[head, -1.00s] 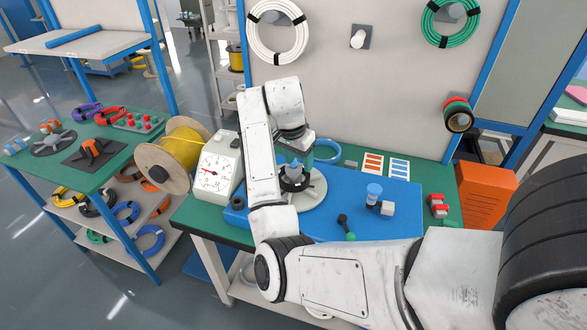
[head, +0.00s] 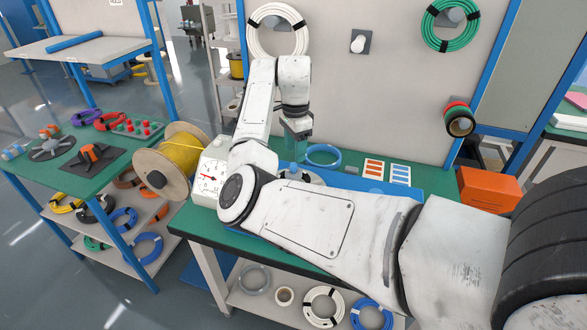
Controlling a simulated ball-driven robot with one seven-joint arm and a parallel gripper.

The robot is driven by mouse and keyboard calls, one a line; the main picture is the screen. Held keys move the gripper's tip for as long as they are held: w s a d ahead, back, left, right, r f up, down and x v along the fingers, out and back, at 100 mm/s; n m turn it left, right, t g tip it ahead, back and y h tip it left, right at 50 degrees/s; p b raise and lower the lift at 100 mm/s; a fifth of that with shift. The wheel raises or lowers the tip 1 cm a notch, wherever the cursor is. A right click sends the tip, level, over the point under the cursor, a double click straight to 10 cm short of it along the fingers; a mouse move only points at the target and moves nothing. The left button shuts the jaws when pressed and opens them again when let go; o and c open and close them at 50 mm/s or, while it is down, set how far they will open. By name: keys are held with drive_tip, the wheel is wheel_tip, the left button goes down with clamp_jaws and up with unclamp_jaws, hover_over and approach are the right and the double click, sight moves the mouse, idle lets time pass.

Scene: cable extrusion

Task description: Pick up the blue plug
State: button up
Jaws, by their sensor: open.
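A small blue piece (head: 291,168), which may be the blue plug, shows low behind my arm, by a pale round plate (head: 315,180) on the blue board. My forearm hides most of it. My gripper (head: 297,148) hangs from the wrist above this spot, pointing down, with its jaws open. It is small and partly covered, so I cannot tell whether the fingers touch the blue piece. A pale blue cylinder top (head: 376,190) just shows above my arm on the board.
A yellow cable spool (head: 165,168) and white dial gauge (head: 207,176) stand left. A light blue ring (head: 323,154) and orange and blue label cards (head: 374,170) lie behind. An orange box (head: 488,188) stands right. The back panel (head: 345,90) rises close behind.

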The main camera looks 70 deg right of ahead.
sight(294, 164)
drive_tip(key=shift+w+a+f+p, duration=0.15)
drive_tip(key=shift+f+p, duration=0.1)
drive_tip(key=shift+f, duration=1.1)
drive_tip(key=shift+a+f+p, duration=0.1)
drive_tip(key=shift+f+p, duration=0.15)
drive_tip(key=shift+f, duration=1.1)
drive_tip(key=shift+c, duration=0.3)
clamp_jaws()
